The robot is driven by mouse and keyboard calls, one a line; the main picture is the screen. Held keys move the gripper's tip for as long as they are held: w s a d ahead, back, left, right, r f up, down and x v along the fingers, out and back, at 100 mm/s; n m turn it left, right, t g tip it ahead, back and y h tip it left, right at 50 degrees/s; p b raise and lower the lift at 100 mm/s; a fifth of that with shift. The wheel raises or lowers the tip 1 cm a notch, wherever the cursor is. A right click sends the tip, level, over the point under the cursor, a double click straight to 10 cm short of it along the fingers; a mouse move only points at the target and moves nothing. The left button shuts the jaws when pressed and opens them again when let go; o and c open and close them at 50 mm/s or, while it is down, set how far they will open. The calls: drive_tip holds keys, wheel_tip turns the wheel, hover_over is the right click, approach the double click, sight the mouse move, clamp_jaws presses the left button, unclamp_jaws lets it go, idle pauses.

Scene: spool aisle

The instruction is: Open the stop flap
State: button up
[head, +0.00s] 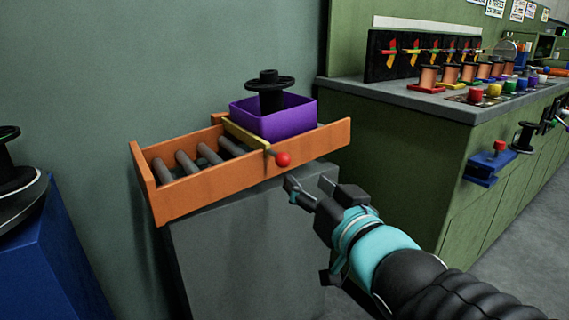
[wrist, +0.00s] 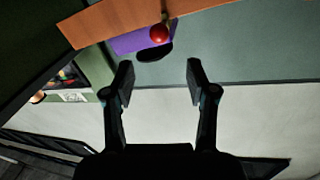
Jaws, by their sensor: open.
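The stop flap (head: 246,136) is a yellow bar lying across the orange roller chute, with a red ball knob (head: 283,159) at its near end. The knob sits just outside the chute's front wall. A purple bin (head: 293,122) holding a black spool (head: 269,91) stands in the chute, right against or close to the flap. My gripper (head: 311,188) is open and empty, in front of and below the knob. In the wrist view the red knob (wrist: 158,34) shows beyond and above the gap between my open fingertips (wrist: 160,80), apart from them.
The orange chute (head: 218,178) rests on a grey pedestal (head: 240,250), with bare rollers left of the flap. A green cabinet (head: 400,160) with a grey top bearing spools and knobs stands right. A blue stand (head: 45,265) with a spool stands at left.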

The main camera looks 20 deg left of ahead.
sight(286, 162)
drive_tip(key=b+x, duration=0.1)
drive_tip(key=x, duration=1)
drive_tip(key=shift+w+a, duration=0.15)
drive_tip(key=shift+a, duration=0.05)
